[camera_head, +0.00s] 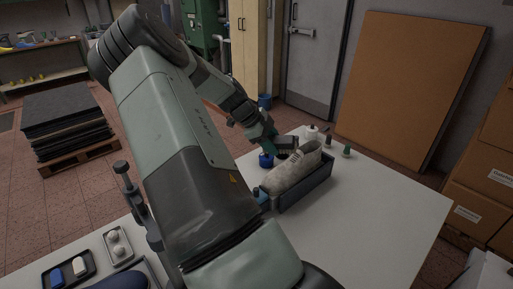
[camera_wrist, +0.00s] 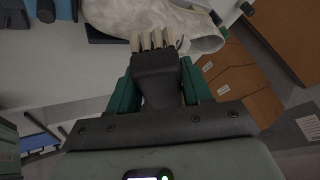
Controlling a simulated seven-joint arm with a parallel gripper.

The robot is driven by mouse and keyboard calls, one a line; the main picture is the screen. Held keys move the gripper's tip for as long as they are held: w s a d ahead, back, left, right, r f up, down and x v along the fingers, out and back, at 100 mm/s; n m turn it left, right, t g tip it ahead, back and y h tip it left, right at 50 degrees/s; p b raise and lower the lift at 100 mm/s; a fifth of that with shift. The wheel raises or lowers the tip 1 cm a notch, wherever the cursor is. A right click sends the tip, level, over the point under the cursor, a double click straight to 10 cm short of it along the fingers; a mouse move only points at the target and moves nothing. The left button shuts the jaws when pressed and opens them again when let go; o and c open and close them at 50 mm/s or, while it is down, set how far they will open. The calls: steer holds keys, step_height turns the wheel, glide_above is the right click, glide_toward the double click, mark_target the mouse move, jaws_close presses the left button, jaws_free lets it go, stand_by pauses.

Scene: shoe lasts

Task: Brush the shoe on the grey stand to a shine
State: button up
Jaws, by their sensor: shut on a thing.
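The shoe (camera_head: 291,172) is pale grey-white and sits in or on a dark blue-grey box-like stand (camera_head: 309,188) on the white table. It also shows in the wrist view (camera_wrist: 198,32) at the top. My gripper (camera_head: 268,143) is at the far end of the shoe. In the wrist view its green fingers (camera_wrist: 160,88) are shut on a dark brush (camera_wrist: 157,72) with pale bristle tufts. The brush also shows in the head view (camera_head: 286,144). The bristles overlap the shoe's edge in the wrist view; I cannot tell whether they touch it.
Small bottles (camera_head: 347,151) stand behind the stand. A dark tray (camera_head: 69,270) and a tray with two pale round things (camera_head: 118,245) lie at front left. The table's right side is clear.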

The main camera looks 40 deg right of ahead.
mark_target(291, 159)
steer(key=shift+s+r+m, duration=0.4)
steer(key=shift+s, duration=0.05)
steer(key=shift+s+d, duration=0.15)
steer(key=shift+d, duration=0.05)
steer(key=shift+d+f, duration=1)
steer(key=shift+f, duration=0.3)
steer(key=shift+d+f, duration=0.95)
steer(key=shift+f, duration=0.3)
steer(key=shift+d+f, duration=0.35)
steer(key=shift+f, duration=0.5)
